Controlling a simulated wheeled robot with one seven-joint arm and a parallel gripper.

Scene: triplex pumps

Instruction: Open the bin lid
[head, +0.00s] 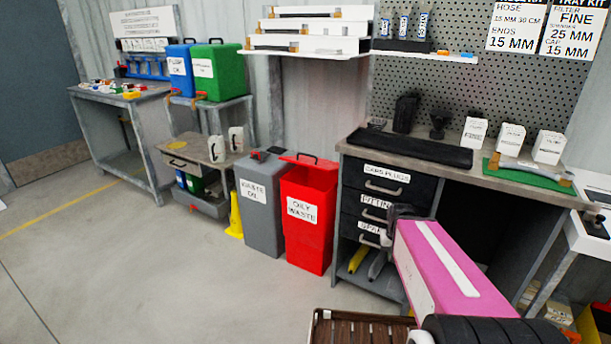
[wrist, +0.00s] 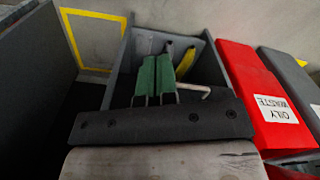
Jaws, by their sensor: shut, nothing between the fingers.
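The red oily waste bin (head: 308,220) stands on the floor left of the workbench, with a black handle on its red lid (head: 300,160). I cannot tell whether that lid is fully down. The grey waste oil bin (head: 261,205) stands on its left, with a dark grey lid. In the wrist view the red bin (wrist: 262,95) is to the right of my gripper (wrist: 156,72), whose green-padded fingers are together and empty. In the head view my gripper (head: 398,212) is in front of the drawers, right of the red bin and apart from it.
The workbench drawer unit (head: 375,200) is close by my gripper, with metal drawer handles. Yellow and grey tools lie on its bottom shelf. Floor in front of the bins is clear. A brown slatted surface (head: 358,330) is at bottom centre.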

